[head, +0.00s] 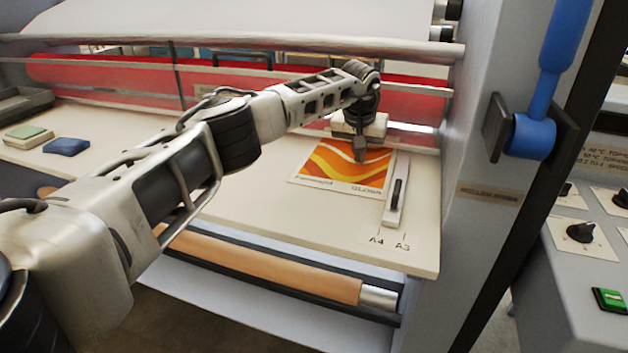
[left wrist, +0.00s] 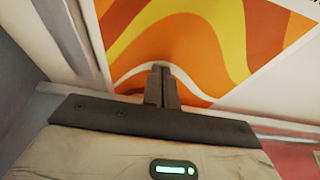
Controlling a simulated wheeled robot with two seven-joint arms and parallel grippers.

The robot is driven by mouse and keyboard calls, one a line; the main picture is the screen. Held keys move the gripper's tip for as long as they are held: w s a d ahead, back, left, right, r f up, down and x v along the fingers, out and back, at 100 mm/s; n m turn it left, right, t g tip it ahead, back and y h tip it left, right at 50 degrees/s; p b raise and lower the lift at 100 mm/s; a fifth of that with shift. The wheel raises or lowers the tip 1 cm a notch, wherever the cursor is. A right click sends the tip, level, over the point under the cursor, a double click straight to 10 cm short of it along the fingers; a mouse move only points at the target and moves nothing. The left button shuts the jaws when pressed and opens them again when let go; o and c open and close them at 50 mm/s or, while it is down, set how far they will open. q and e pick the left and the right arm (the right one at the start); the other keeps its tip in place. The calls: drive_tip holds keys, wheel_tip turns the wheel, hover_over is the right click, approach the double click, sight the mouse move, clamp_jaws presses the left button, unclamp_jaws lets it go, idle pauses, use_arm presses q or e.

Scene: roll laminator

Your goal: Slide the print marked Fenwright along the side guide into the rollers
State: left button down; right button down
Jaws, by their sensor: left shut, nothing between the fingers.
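The print marked Fenwright (head: 335,178), with orange, yellow and white waves and a white lower strip, lies flat on the feed table beside the side guide (head: 396,200). Its far edge is hidden behind my left gripper (head: 360,158), whose shut, empty fingers point down at the print's far right part. In the left wrist view the shut fingertips (left wrist: 161,72) are over the print (left wrist: 200,40); I cannot tell if they touch it. The red rollers (head: 420,97) are just beyond the gripper. My right gripper is not in view.
A green pad (head: 28,133) and a blue pad (head: 66,147) lie at the table's left. A blue lever (head: 535,130) is on the right side frame. A control panel (head: 590,255) with knobs and a green switch stands farther right. A brown roll (head: 260,265) is below the table's front edge.

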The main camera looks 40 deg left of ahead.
use_arm(q)
drive_tip(key=shift+r+p, duration=0.65)
drive_tip(key=shift+r, duration=0.3)
wheel_tip(320, 180, up, 5)
drive_tip(key=shift+r, duration=0.1)
idle(0.4)
